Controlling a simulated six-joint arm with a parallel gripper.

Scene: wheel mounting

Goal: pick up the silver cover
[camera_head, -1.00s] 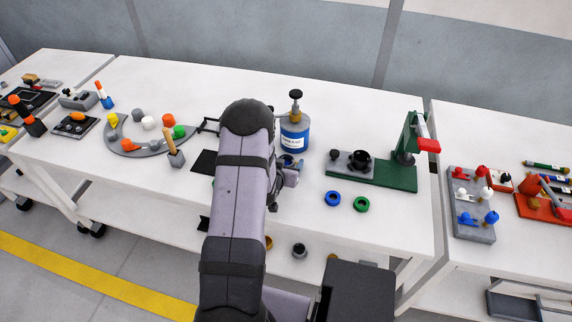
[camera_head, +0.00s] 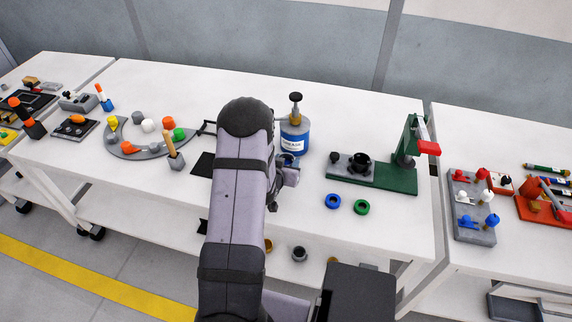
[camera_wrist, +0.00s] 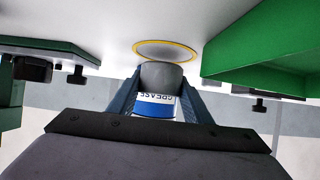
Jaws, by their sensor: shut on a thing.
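In the wrist view my gripper (camera_wrist: 161,82) has its two dark blue fingers on either side of a plain grey cylindrical piece, the silver cover (camera_wrist: 161,74). The fingers are shut on it. A yellow-edged round mark (camera_wrist: 167,44) shows on the white surface just beyond the cover.
A blue and grey grease can (camera_head: 295,135) stands close to my gripper; its label (camera_wrist: 155,100) shows behind the cover. Right of it are a green fixture (camera_head: 395,178), a blue ring (camera_head: 333,201) and a green ring (camera_head: 362,207). A grey curved tray (camera_head: 140,152) stands left.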

